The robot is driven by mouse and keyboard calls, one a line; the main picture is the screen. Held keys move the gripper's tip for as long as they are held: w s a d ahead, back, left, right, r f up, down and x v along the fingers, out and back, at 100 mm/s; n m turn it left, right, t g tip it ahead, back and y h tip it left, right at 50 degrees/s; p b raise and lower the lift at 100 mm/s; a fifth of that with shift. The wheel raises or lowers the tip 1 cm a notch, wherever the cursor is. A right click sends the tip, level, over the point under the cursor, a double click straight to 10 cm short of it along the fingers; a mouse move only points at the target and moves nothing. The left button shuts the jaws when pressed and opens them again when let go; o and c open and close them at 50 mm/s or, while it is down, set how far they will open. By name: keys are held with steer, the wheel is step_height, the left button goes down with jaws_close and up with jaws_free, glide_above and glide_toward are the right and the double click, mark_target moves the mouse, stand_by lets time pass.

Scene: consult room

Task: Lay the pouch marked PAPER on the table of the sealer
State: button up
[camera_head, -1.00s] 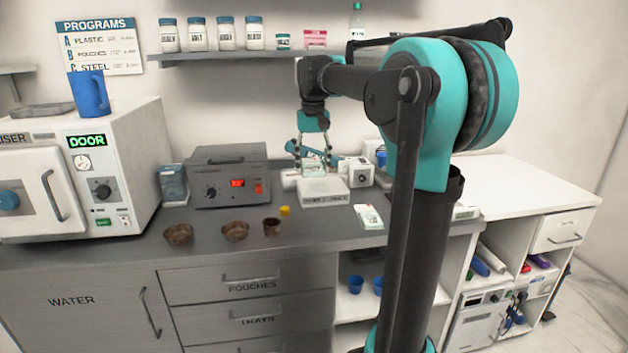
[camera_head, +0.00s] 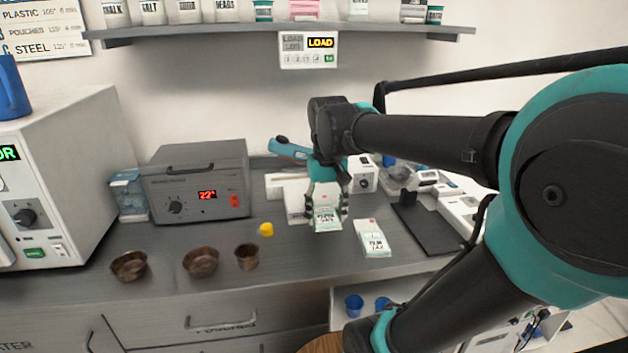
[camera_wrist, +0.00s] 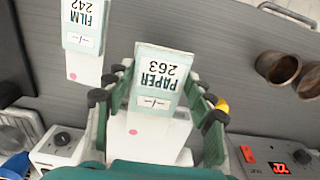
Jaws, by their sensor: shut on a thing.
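The pouch marked PAPER (camera_head: 327,220) is white and pale green. My gripper (camera_head: 327,206) is shut on it and holds it tilted at the front of the sealer's white table (camera_head: 296,208). In the wrist view the pouch (camera_wrist: 160,75) reads PAPER 263 and sits between my fingers (camera_wrist: 163,98). The sealer's white table (camera_wrist: 150,138) shows behind and below it. The sealer's dial box (camera_head: 362,174) stands right of my gripper. My gripper and the pouch hide part of the table; contact between pouch and table cannot be told.
A pouch marked FILM (camera_head: 372,238) lies on the counter to the right. A grey box with a red display (camera_head: 196,182) is left of the sealer. A dark plate (camera_head: 428,226) lies further right.

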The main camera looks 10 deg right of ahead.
steer(key=w, duration=1.4)
steer(key=shift+w+f, duration=0.1)
steer(key=shift+w, duration=0.1)
steer(key=w, duration=0.2)
steer(key=w+f, duration=0.1)
steer(key=shift+w, duration=0.35)
steer(key=shift+f, duration=0.25)
steer(key=shift+f, duration=0.1)
steer(key=o, duration=0.6)
steer(key=shift+f, duration=0.1)
steer(key=o, duration=0.4)
step_height(320, 180, up, 12)
steer(key=shift+r, duration=0.2)
